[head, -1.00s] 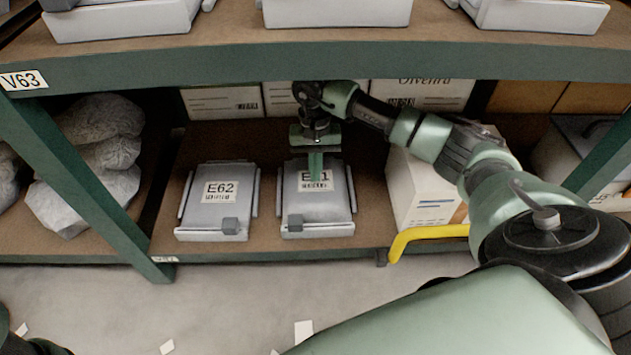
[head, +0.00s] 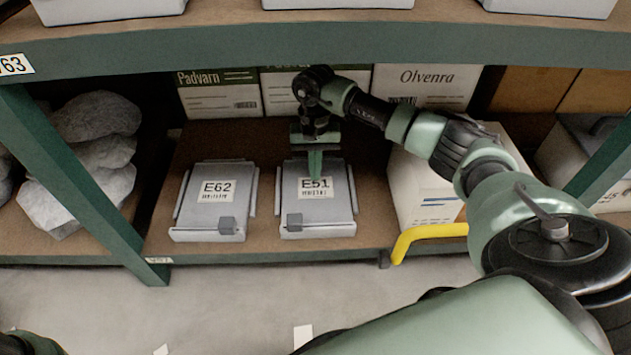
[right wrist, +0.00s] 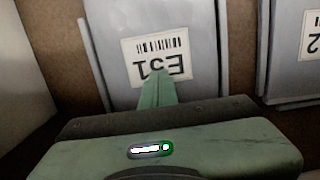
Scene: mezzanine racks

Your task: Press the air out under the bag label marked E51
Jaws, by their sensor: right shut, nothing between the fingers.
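The bag with the E51 label (head: 316,218) lies in a grey tray on the lower shelf, right of the E62 bag. Its white label (head: 323,190) has a barcode and lies on the bag's upper face. My right gripper (head: 315,179) is shut and empty, pointing down at the top edge of that label. In the right wrist view the label (right wrist: 150,53) appears upside down, and the shut fingers (right wrist: 160,80) overlap the edge by its text. Whether the tips touch the label I cannot tell. My left gripper is not in view.
The E62 bag (head: 212,210) lies close by on the left. A white carton (head: 417,200) and a yellow bar (head: 425,234) are on the right. The upper shelf beam (head: 300,50) runs above my right arm. Grey sacks (head: 95,150) lie at the left.

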